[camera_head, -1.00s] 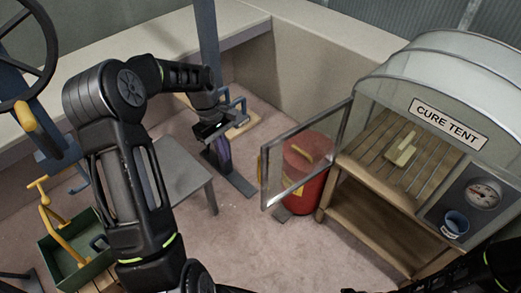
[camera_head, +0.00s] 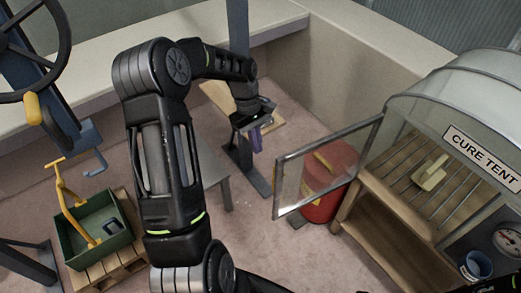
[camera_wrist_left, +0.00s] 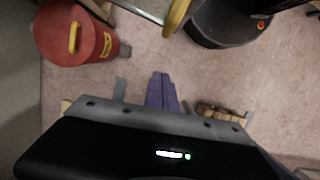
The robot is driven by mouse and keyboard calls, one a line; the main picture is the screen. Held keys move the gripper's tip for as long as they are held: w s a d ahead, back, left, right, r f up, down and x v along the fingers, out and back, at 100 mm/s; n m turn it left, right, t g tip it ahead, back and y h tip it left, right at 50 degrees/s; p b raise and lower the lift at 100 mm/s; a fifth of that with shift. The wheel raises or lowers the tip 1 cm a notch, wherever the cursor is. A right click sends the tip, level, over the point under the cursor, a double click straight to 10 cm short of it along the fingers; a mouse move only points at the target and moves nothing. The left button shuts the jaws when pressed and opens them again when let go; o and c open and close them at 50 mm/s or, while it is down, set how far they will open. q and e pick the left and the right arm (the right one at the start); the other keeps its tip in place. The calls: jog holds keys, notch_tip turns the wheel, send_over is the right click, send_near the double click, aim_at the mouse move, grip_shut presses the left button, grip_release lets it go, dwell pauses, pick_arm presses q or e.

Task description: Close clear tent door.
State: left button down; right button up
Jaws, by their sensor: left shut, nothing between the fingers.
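The cure tent (camera_head: 450,110) stands at the right with its clear door (camera_head: 325,168) swung open to the left. The door is a clear pane in a grey metal frame. My left gripper (camera_head: 256,148) is shut and empty, with purple fingers pointing down, left of the door's free edge and apart from it. In the left wrist view the shut fingers (camera_wrist_left: 162,92) are over the floor. A strip of the door frame with its yellow handle (camera_wrist_left: 178,14) shows at that view's top.
A red drum (camera_head: 328,180) stands behind the door and shows partly through it. A yellowish block (camera_head: 430,173) lies on the tent's slatted shelf. A green crate (camera_head: 98,232) stands at the lower left, and a grey post (camera_head: 238,60) rises behind my left gripper.

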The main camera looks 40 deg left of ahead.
pick_arm(q)
jog(key=s+d+f+p, duration=0.1)
jog(key=d+f+p, duration=0.1)
jog(key=d+f, duration=0.4)
notch_tip(320, 180, down, 2)
jog(key=shift+s+f, duration=0.25)
jog(key=shift+d, duration=0.1)
